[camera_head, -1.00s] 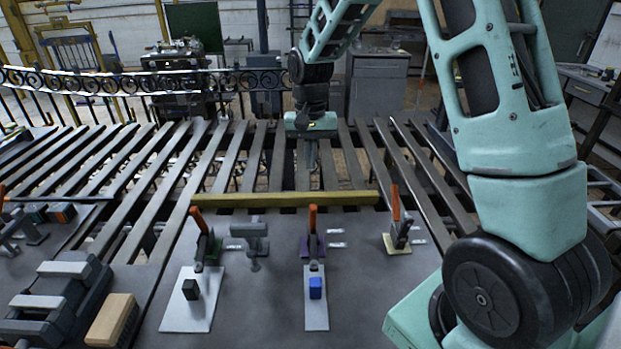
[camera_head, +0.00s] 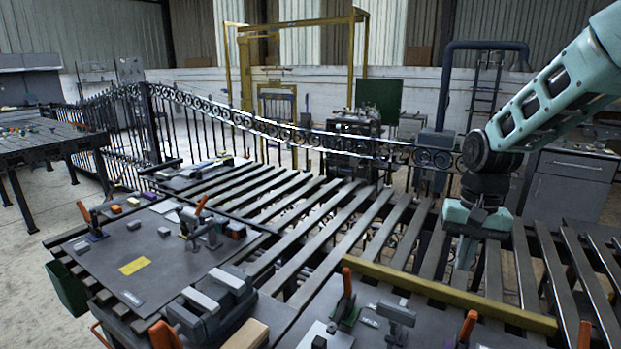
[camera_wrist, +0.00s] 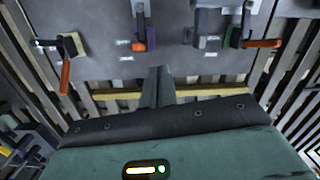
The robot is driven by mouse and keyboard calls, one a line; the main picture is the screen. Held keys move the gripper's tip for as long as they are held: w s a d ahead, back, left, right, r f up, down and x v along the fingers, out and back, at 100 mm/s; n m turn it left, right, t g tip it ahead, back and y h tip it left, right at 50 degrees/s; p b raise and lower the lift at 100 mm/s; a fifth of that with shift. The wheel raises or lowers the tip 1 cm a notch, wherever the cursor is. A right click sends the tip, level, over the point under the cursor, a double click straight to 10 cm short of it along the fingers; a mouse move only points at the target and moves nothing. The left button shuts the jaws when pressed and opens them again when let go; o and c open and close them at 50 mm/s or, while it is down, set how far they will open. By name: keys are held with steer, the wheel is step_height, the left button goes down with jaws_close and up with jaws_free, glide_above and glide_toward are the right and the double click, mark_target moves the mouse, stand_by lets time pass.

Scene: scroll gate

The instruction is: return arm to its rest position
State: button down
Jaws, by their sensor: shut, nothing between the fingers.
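My arm comes in from the upper right of the head view. My gripper (camera_head: 465,255) points down above the slatted bench (camera_head: 335,240), behind the yellow bar (camera_head: 450,293). In the wrist view my gripper (camera_wrist: 158,75) shows its two fingers close together, with nothing between them. The yellow bar also shows in the wrist view (camera_wrist: 205,92), behind the fingers. My gripper appears apart from the bar and the clamps.
Orange-handled toggle clamps (camera_head: 346,290) stand on the grey plate in front of the bar. A grey vise (camera_head: 210,300) and a second plate (camera_head: 135,245) lie to the left. An ornate iron gate (camera_head: 270,125) runs behind the bench. Open floor (camera_head: 35,240) shows at far left.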

steer(key=s+a+n, duration=0.7)
steer(key=s+a, duration=0.6)
steer(key=a, duration=0.2)
steer(key=s+a+n, duration=0.1)
steer(key=s+n, duration=0.1)
steer(key=s, duration=0.4)
steer(key=s+a+n+b, duration=0.1)
steer(key=s+a+n, duration=0.1)
steer(key=s, duration=0.5)
steer(key=shift+f+n+t, duration=0.2)
steer(key=shift+n+t, duration=0.1)
steer(key=shift+n, duration=0.4)
